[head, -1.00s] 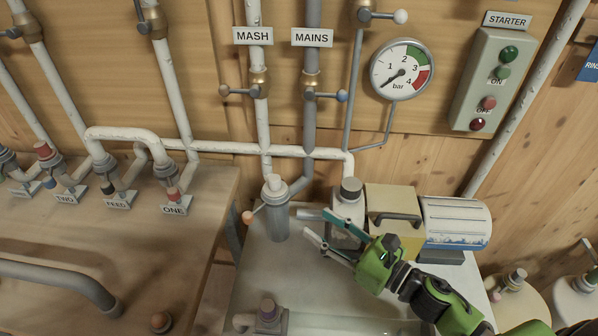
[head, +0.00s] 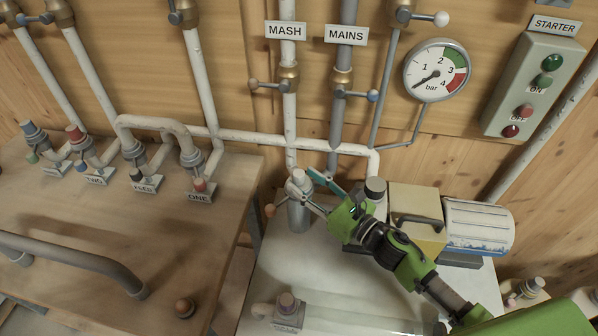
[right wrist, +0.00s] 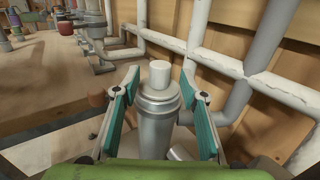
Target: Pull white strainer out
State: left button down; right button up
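The white strainer appears to be the white cap (head: 299,176) on top of an upright grey metal housing (head: 299,217). In the right wrist view the white cap (right wrist: 160,73) stands centred ahead, seated on the housing (right wrist: 158,120). My right gripper (head: 307,183) is open, its teal-padded fingers on either side of the cap and the housing's upper part. In the right wrist view gaps show between the pads and the cap. The housing's lower part is partly hidden in that view. My left gripper is not in view.
Pipes (head: 333,150) run close behind. The white tabletop (head: 275,265) in front is mostly clear.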

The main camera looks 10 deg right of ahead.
jog(key=shift+x, duration=1.5)
jog(key=shift+s, duration=0.1)
grip_shut()
